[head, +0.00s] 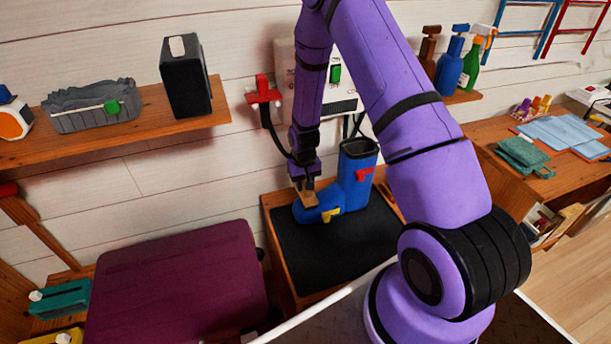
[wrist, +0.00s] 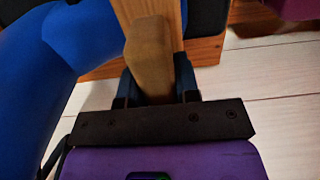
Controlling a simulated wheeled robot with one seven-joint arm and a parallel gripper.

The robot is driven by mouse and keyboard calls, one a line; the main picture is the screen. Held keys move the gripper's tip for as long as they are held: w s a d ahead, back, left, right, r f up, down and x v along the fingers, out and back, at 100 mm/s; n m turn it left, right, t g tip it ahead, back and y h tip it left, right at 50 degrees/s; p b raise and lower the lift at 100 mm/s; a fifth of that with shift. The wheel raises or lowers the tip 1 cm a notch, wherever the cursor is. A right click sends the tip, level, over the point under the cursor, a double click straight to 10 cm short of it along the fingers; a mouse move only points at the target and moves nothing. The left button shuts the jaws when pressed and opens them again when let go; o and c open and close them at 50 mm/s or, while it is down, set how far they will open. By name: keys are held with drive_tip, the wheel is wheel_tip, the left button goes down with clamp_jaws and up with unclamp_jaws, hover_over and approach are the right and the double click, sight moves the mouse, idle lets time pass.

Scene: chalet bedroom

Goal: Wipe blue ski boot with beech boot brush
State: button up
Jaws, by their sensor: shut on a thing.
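The blue ski boot (head: 353,184) stands upright on the black mat (head: 335,250), toe to the left, with a red and a yellow buckle. My gripper (head: 303,184) points down over the toe and is shut on the beech boot brush (head: 309,197). The brush overlaps the toe in the head view; I cannot tell if it touches. In the wrist view, the brush's wooden handle (wrist: 150,58) sits between the fingers of my gripper (wrist: 157,88), and the blue boot (wrist: 35,80) fills the left side. The bristles are hidden.
A dark red case (head: 175,285) stands left of the boot's bench. A wall box (head: 310,85) with a red clamp-like part (head: 263,92) is behind my arm. A shelf (head: 150,125) holds a black speaker-like box (head: 186,77) and a grey basket (head: 92,105). The mat's front is clear.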

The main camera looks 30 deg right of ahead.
drive_tip(key=shift+r, duration=2.35)
